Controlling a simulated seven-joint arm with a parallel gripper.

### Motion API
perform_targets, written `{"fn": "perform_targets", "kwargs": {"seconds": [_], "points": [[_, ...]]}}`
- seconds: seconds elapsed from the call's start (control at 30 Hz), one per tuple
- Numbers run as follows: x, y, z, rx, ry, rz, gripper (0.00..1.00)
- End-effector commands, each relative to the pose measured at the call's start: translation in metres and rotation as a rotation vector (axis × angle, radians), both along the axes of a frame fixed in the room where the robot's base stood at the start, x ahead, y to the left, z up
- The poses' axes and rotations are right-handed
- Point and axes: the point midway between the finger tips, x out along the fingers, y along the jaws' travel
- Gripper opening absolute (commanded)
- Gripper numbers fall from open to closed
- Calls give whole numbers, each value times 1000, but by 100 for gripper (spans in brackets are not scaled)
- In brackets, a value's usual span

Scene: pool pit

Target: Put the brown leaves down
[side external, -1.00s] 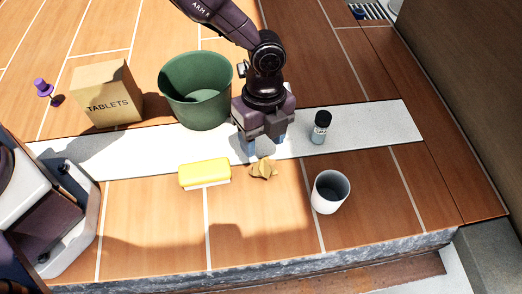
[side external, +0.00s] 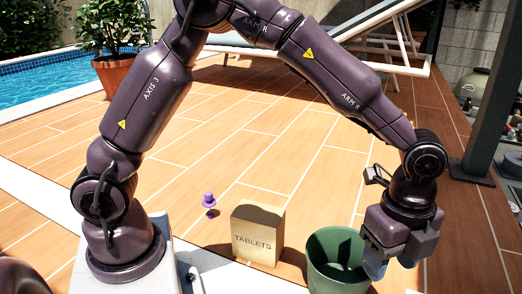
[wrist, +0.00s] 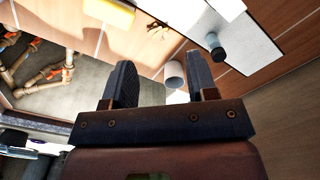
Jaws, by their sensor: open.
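The brown leaves (wrist: 157,29) appear as a small brown patch in the wrist view, between the yellow block and the pale cup; they are outside the side external view. My gripper (side external: 391,266) points down beside the right of the green bin (side external: 318,264) in the side external view. In the wrist view its fingers (wrist: 160,78) are apart, with nothing held between them. The leaves lie beyond the fingertips on the wooden deck, apart from the gripper.
The yellow block (wrist: 110,13), grey-white cup (wrist: 174,75) and dark-capped bottle (wrist: 215,46) lie ahead in the wrist view. Pipes (wrist: 52,73) run in a pit at left. A TABLETS box (side external: 258,234) and purple pin (side external: 209,203) stand left of the bin.

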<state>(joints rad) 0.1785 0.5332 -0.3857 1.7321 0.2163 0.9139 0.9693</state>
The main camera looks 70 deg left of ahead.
Motion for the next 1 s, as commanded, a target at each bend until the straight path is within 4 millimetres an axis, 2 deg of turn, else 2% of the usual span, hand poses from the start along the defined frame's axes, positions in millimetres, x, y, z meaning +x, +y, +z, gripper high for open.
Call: {"fn": "perform_targets", "kwargs": {"seconds": [0.03,0.2,0.4,0.53,0.7,0.83,1.0], "points": [[-4,20,25,12,-47,101,53],[-32,80,85,10,-167,474,53],[-86,142,132,-77,-287,932,53],[-125,171,146,-179,-340,1212,53],[-162,191,148,-307,-365,1471,53],[-175,196,147,-364,-365,1565,53],[-179,197,146,-378,-363,1591,53]]}}
